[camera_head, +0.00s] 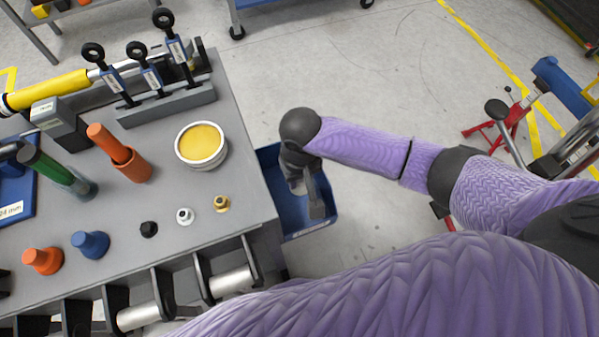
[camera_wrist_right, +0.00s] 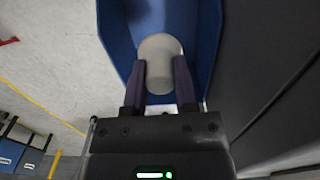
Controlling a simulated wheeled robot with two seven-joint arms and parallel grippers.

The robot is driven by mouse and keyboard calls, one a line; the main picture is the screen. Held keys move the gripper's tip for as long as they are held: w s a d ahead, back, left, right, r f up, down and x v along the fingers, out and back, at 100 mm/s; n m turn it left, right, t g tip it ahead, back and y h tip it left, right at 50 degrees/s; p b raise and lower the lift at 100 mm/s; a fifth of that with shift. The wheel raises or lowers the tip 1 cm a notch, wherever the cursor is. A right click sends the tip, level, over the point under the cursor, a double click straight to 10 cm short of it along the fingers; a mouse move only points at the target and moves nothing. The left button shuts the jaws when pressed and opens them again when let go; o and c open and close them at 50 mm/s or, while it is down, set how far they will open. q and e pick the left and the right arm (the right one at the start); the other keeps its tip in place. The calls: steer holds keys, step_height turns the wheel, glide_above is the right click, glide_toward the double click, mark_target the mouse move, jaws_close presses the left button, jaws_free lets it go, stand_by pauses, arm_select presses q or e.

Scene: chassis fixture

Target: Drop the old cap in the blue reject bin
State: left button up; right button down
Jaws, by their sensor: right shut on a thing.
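The blue reject bin (camera_head: 325,222) hangs low beside the right edge of the workbench. My right gripper (camera_head: 308,200) points down over it and hides part of its inside. The blue bin wall (camera_wrist_right: 207,45) shows around and beyond the cap. I cannot tell how far the cap is above the bin floor. My left gripper is out of view.
The grey workbench (camera_head: 235,120) carries a tin with yellow contents (camera_head: 201,142), several small fittings, an orange cup (camera_head: 135,167) and a rack of eye-ended tools (camera_head: 165,104). Clear floor lies beyond the bin; a red stand (camera_head: 505,122) is at right.

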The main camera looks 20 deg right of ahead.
steer(key=shift+c, duration=2.1)
jaws_free()
steer(key=shift+o, duration=0.5)
steer(key=shift+r, duration=0.1)
step_height(320, 180, up, 9)
steer(key=p, duration=0.5)
steer(key=shift+p, duration=0.35)
steer(key=shift+r, duration=0.4)
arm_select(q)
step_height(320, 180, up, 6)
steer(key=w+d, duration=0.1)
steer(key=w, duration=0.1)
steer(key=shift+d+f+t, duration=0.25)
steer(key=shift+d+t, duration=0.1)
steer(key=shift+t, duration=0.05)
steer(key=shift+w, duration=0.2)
